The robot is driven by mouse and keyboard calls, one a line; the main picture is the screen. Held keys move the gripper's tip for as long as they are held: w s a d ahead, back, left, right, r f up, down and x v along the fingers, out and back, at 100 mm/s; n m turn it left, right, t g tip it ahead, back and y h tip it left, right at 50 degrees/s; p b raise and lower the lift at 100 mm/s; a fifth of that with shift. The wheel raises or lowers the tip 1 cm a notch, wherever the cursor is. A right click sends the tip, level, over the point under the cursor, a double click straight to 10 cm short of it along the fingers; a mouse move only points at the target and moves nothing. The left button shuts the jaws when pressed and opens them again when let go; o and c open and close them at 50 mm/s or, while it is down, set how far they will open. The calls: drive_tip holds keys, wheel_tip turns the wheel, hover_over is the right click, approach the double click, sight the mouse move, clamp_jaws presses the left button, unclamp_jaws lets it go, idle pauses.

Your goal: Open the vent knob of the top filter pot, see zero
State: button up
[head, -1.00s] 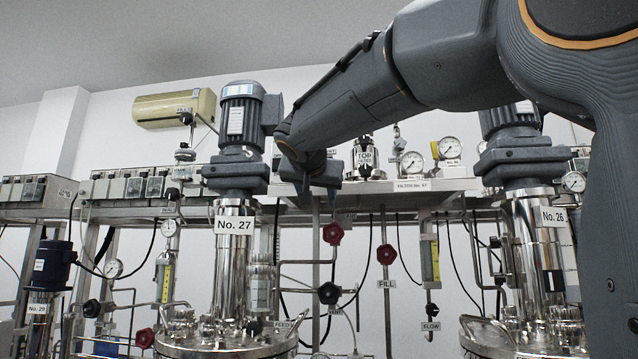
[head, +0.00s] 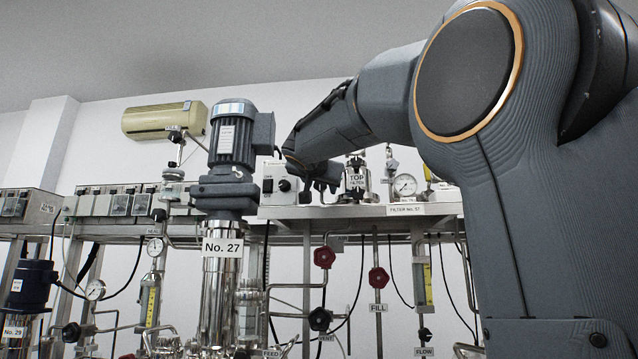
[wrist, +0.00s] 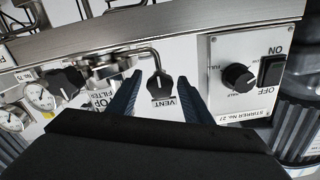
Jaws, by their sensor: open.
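The vent knob (wrist: 160,86) is black, with a VENT label beside it, and shows between my fingers in the wrist view. Whether the fingers touch it, I cannot tell. My gripper (wrist: 159,73) is open, one blue finger on each side of the knob. In the head view my gripper (head: 326,172) is at the shelf, just left of the top filter pot (head: 357,181), and the knob cannot be made out there. The pot is shiny metal with a TOP FILTER label. In the wrist view the pot (wrist: 100,72) is left of the knob, partly behind a finger.
The stirrer box (wrist: 240,75), with its own black dial and switch, is right of my fingers in the wrist view. Pressure gauges (head: 404,185) stand right of the pot. The No. 27 stirrer motor (head: 233,135) rises left of my gripper. Pipes and red valves hang below the shelf.

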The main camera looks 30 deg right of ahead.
drive_tip(key=c, duration=1.1)
drive_tip(key=shift+n+b, duration=0.3)
drive_tip(key=shift+n, duration=0.1)
drive_tip(key=n+b, duration=0.1)
drive_tip(key=n, duration=0.3)
drive_tip(key=shift+a+f+b, duration=0.1)
drive_tip(key=shift+b, duration=0.3)
drive_tip(key=n, duration=0.4)
drive_tip(key=shift+w+b, duration=0.1)
drive_tip(key=shift+b, duration=0.2)
drive_tip(key=n, duration=0.6)
drive_tip(key=shift+a+n+p, duration=0.1)
drive_tip(key=shift+n+p, duration=0.2)
drive_tip(key=shift+n, duration=0.1)
drive_tip(key=n+p, duration=0.1)
drive_tip(key=n, duration=0.5)
drive_tip(key=shift+f+p, duration=0.1)
drive_tip(key=shift+p, duration=0.3)
drive_tip(key=shift+n, duration=0.4)
